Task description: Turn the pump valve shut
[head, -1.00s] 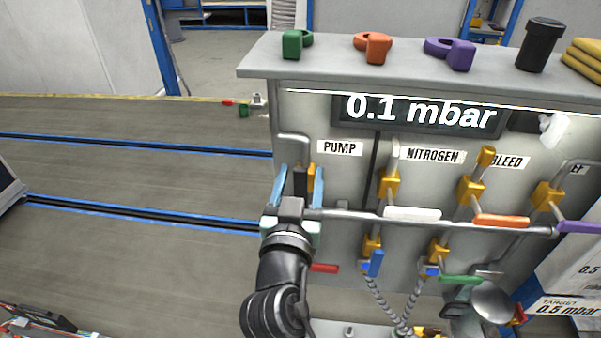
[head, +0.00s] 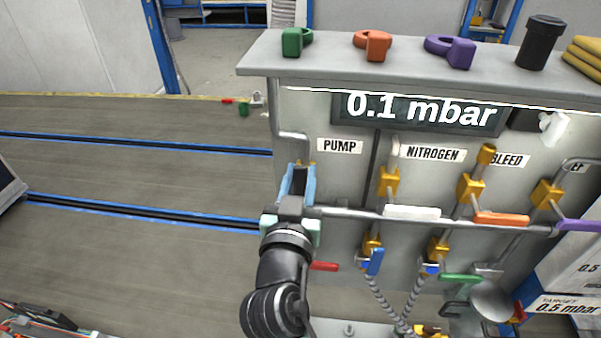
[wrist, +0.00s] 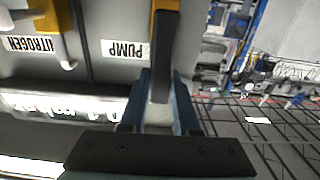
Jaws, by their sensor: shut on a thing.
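The pump valve is at the left end of the grey panel, below the PUMP label (head: 340,146). In the wrist view its yellow body (wrist: 166,5) is at the top, and its dark grey handle (wrist: 161,55) runs down from it between my fingers. My gripper (head: 298,178) is shut on this handle, with its light blue fingers on either side; it also shows in the wrist view (wrist: 164,82). In the head view my fingers hide most of the valve. How far the handle is turned is hard to tell. The display (head: 425,112) reads 0.1 mbar.
The nitrogen valve's white handle (head: 411,212), an orange handle (head: 501,219) and a purple handle (head: 580,225) lie to the right. A red handle (head: 324,266) is just below my gripper. Loose coloured handles stand on the panel top (head: 400,40).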

